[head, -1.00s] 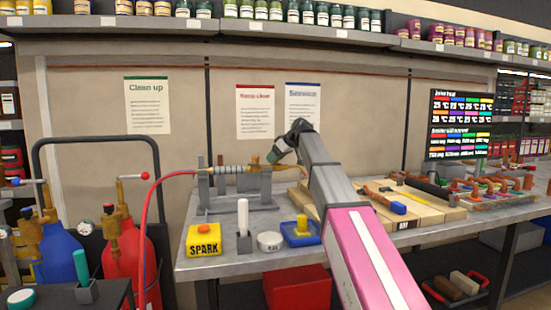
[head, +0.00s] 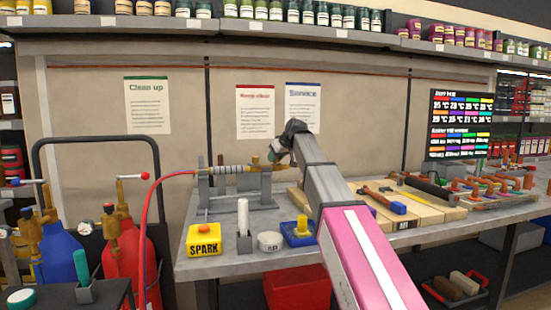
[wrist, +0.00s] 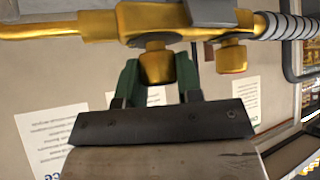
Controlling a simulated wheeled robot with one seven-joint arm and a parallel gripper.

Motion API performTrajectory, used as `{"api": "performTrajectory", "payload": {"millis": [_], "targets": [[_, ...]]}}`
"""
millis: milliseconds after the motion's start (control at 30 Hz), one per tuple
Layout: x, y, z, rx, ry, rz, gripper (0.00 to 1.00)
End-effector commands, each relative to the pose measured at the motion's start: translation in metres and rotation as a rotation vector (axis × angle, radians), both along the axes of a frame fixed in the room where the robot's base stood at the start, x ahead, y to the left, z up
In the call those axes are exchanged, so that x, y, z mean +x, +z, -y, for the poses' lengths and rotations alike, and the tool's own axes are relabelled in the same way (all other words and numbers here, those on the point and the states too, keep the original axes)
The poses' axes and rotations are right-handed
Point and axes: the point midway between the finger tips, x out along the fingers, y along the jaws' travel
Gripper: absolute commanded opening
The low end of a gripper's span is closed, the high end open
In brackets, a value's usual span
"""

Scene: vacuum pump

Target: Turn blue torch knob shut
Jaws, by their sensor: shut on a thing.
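The brass torch (head: 235,169) lies level on a grey stand (head: 240,190) on the metal bench, with a spring-like ribbed hose end. In the wrist view the torch body (wrist: 105,24) crosses the top, with two brass knobs under it. My gripper (wrist: 157,84) is below it, its green fingers shut on the left brass knob (wrist: 157,67). The other brass knob (wrist: 232,58) is to the right, outside the fingers. No blue shows on either knob. In the head view my gripper (head: 275,157) is at the torch's right part, and my wrist partly hides it.
A yellow SPARK box (head: 204,239), a white cylinder (head: 242,215) and a blue-and-yellow block (head: 299,231) stand at the bench front. Blue (head: 58,258) and red (head: 128,265) gas bottles stand at left; a red hose (head: 146,220) rises from there towards the torch.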

Motion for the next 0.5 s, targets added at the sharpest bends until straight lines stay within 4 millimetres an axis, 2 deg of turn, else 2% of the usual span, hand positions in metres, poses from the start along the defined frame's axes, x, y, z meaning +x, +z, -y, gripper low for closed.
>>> {"api": "performTrajectory", "payload": {"millis": [500], "targets": [[-0.0002,0.0003,-0.0019,-0.001,-0.489,0.003,0.09]]}}
